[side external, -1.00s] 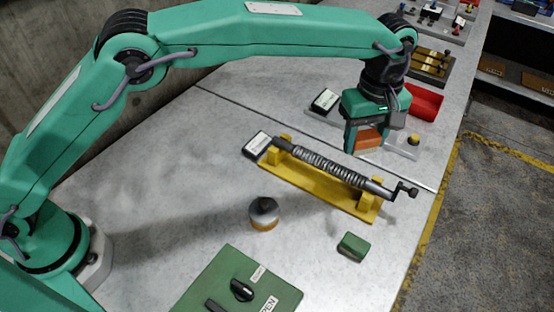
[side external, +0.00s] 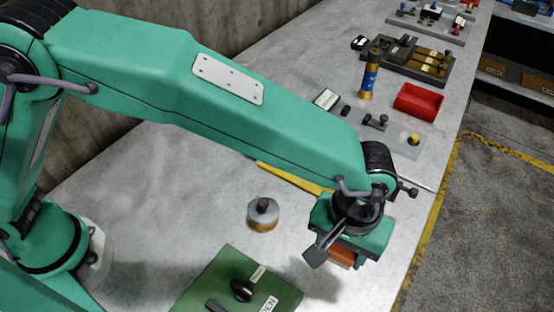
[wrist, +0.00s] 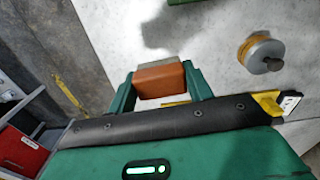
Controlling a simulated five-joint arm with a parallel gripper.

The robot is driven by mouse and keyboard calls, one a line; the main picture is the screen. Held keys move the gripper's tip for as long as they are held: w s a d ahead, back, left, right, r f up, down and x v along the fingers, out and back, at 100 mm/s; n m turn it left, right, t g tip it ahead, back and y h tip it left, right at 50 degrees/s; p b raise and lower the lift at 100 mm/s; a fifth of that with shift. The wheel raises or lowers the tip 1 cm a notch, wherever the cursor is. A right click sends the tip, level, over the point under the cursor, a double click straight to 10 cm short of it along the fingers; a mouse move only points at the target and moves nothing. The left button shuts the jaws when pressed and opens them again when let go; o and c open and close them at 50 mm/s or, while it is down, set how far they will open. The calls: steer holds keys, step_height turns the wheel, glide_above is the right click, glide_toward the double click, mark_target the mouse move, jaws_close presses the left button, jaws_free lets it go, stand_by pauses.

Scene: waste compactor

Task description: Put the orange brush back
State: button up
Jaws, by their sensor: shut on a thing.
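The orange brush (wrist: 160,80) is an orange-brown block between the two green fingers of my gripper (wrist: 161,88) in the wrist view. My gripper (side external: 345,260) is shut on it. In the side view the brush (side external: 341,256) shows only partly under the gripper, above the front right of the bench. I cannot tell its exact height. The small green block seen there earlier is hidden behind my gripper in the side view.
A grey jar with an orange band (side external: 263,213) stands left of my gripper. A green panel (side external: 240,285) lies at the front. The yellow screw stand (side external: 290,178) is mostly hidden by my arm. A red tray (side external: 418,101) and a blue-yellow cylinder (side external: 368,80) stand farther back.

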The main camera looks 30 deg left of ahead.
mark_target(326, 283)
steer(key=shift+s+f+m, duration=0.25)
steer(key=shift+s+m, duration=0.15)
steer(key=shift+s, duration=0.45)
steer(key=shift+f, duration=4)
steer(key=shift+f, duration=0.1)
steer(key=o, duration=0.9)
steer(key=shift+o, duration=0.2)
step_height(326, 283, up, 12)
steer(key=shift+a, duration=0.1)
